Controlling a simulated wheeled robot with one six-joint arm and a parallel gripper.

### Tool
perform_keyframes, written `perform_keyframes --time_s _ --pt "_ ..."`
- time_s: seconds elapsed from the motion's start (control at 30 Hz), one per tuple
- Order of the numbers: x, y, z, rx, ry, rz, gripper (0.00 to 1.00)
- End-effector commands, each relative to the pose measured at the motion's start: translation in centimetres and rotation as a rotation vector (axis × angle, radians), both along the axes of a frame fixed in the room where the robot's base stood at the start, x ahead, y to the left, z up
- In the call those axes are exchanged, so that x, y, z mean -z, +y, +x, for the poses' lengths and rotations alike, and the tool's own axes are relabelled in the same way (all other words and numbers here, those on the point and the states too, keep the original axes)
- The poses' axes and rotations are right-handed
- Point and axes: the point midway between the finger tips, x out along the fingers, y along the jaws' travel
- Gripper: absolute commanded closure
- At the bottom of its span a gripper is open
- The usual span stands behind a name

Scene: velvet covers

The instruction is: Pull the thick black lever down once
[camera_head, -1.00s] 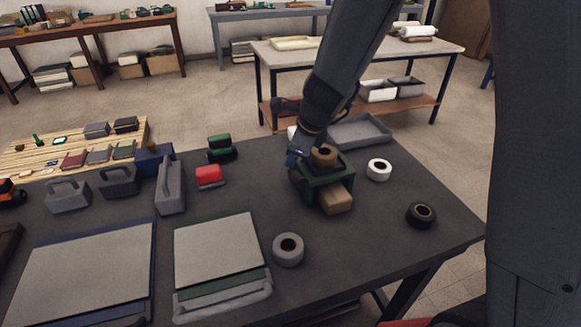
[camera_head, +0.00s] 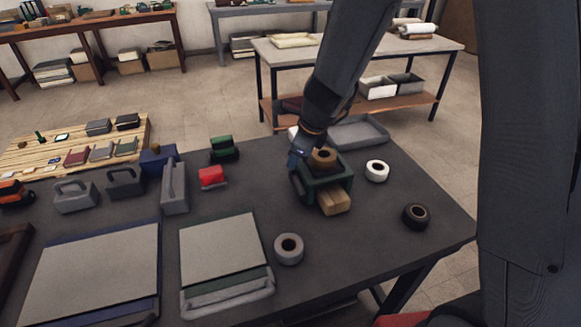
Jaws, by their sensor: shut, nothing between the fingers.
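A dark green press-like device (camera_head: 343,188) stands on the dark table, with a brown roll (camera_head: 324,157) on top and a tan block (camera_head: 334,201) at its front. A thick dark part (camera_head: 297,185), which looks like the black lever, shows at the device's left side. My gripper (camera_head: 297,160) is shut and empty, at the upper left of the device, close to the top of that dark part. The fingertips are small and partly hidden, so I cannot tell whether they touch the lever.
A white roll (camera_head: 377,171), a black roll (camera_head: 416,216) and a grey roll (camera_head: 289,248) stand around the device. A red block (camera_head: 212,178) and a grey handled box (camera_head: 174,188) are to the left. A grey tray (camera_head: 360,132) lies behind. Bare tabletop surrounds the device's front.

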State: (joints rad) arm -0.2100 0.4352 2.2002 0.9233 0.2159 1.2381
Motion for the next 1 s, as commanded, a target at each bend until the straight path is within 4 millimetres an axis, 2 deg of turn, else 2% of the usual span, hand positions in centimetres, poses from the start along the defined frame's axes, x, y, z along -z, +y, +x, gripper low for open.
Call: perform_keyframes --time_s 0.03,0.1,0.5,1.0 --pt "-0.9 -0.4 0.2 0.007 -0.006 -0.004 1.0" --pt "-1.4 -0.3 0.4 0.007 -0.008 -0.004 1.0" --pt "-3.9 0.7 1.4 -0.004 -0.009 0.0 1.0" --pt "-4.3 0.7 1.8 -0.001 -0.01 0.001 1.0"
